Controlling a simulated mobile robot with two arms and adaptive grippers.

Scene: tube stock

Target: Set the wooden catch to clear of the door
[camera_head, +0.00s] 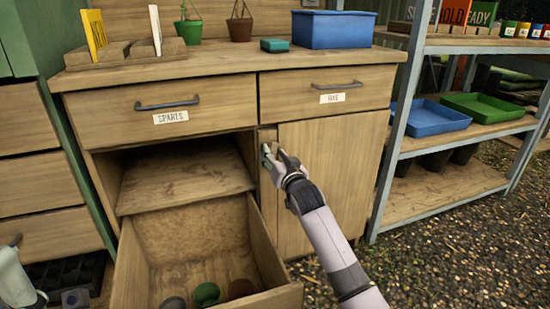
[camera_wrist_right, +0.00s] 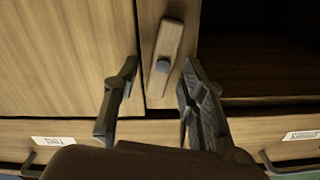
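The wooden catch (camera_wrist_right: 171,42) is a narrow wooden bar with a dark round pivot, on the post between the cupboard door (camera_wrist_right: 60,50) and the open compartment. In the right wrist view it lies nearly along the post, slightly tilted, and does not visibly overlap the door. The door shows shut in the head view (camera_head: 333,180). My right gripper (camera_wrist_right: 160,68) is open, one finger on each side of the catch; contact cannot be told. In the head view my right gripper (camera_head: 270,153) hides most of the catch. My left gripper is barely visible at the lower left edge.
Below the open compartment, a pulled-out drawer (camera_head: 280,298) holds several pots. Two shut drawers, SPARES (camera_head: 110,118) and another (camera_head: 285,92), sit above. A blue bin (camera_head: 335,30) stands on the worktop. A metal shelf (camera_head: 392,150) stands to the right, with gravel floor before it.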

